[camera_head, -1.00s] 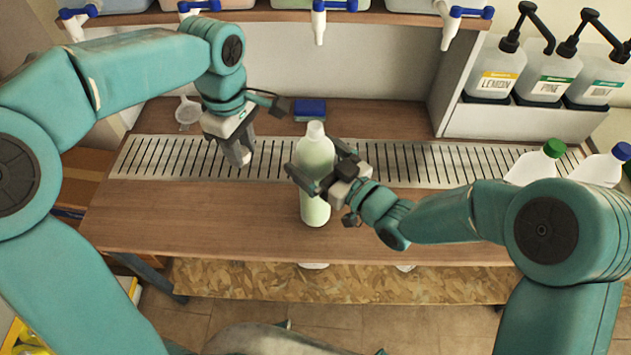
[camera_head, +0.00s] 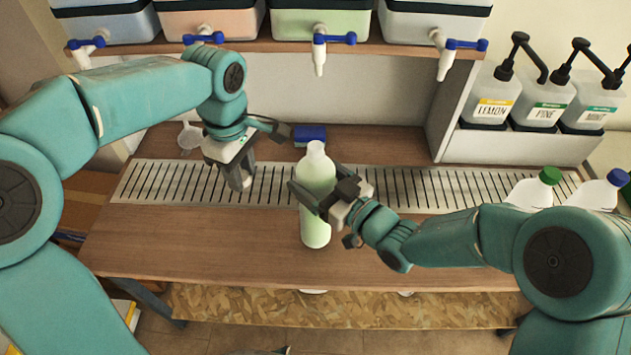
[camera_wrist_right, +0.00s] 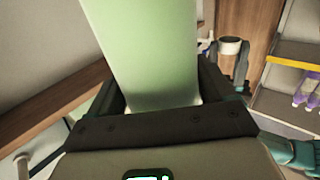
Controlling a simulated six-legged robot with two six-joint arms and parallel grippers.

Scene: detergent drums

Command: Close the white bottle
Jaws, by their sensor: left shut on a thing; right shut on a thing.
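The white bottle (camera_head: 317,180) is pale and translucent, with green liquid inside. It stands upright at the bench's middle, and its narrow neck shows no cap. My right gripper (camera_head: 316,198) is shut around its body from the right. In the right wrist view the bottle's pale green side (camera_wrist_right: 145,50) fills the space between the fingers (camera_wrist_right: 158,95). My left gripper (camera_head: 240,180) points down to the left of the bottle, apart from it. It is shut on a small whitish thing (camera_head: 247,183), mostly hidden by the fingers, that may be a cap.
A slotted metal drain strip (camera_head: 420,190) crosses the wooden bench (camera_head: 180,240). A blue sponge (camera_head: 309,133) lies behind the bottle. Drums with blue taps (camera_head: 320,40) hang over the back. Pump bottles (camera_head: 495,95) stand at the right, and a green-capped bottle (camera_head: 535,188) stands nearer.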

